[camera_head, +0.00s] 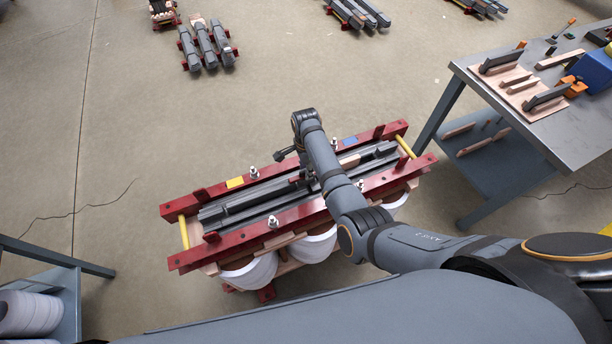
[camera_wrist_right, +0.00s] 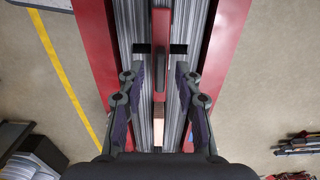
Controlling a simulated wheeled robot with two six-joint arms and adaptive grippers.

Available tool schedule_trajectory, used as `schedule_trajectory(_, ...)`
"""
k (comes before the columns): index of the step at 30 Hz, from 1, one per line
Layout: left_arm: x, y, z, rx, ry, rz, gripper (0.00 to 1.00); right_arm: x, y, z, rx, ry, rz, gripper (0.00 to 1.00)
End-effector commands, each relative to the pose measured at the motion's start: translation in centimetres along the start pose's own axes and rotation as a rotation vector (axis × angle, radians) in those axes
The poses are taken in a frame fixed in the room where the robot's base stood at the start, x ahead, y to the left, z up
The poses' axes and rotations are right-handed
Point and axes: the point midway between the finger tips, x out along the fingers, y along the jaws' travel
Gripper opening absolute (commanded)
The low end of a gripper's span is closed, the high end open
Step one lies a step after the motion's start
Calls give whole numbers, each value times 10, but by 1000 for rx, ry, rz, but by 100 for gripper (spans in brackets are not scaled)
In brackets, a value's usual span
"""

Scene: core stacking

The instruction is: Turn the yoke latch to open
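A transformer core of stacked grey steel sheets (camera_head: 258,197) lies in a red clamp frame (camera_head: 186,263). In the right wrist view, a narrow red bar (camera_wrist_right: 162,25), which looks like the yoke latch, runs lengthwise above the grey sheets, with a dark crosspiece behind it. My right gripper (camera_wrist_right: 160,68) is open, with one finger on each side of this bar. Gaps show between fingers and bar; I cannot tell the depth between them. In the head view my right arm hides most of the bar and gripper. My left gripper is not in view.
White coils (camera_head: 250,273) hang under the frame, and yellow rods (camera_head: 183,232) cross its ends. A grey workbench (camera_head: 560,137) with tools stands at the right. A shelf (camera_head: 60,258) with coils is at the lower left.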

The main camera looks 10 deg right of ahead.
Motion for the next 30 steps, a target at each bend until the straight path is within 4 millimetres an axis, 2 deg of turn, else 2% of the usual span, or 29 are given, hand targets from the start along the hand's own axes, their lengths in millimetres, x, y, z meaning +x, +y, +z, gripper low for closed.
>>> schedule_trajectory(1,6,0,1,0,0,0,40,6,0,0,0,0,-1,34)
schedule_trajectory(9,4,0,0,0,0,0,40,4,0,0,0,0,-1,33)
schedule_trajectory(16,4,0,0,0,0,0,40,4,0,0,-1,0,0,1)
schedule_trajectory(17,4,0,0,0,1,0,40,4,0,0,-1,0,0,0)
schedule_trajectory(30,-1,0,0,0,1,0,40,2,0,0,-43,0,1,0)
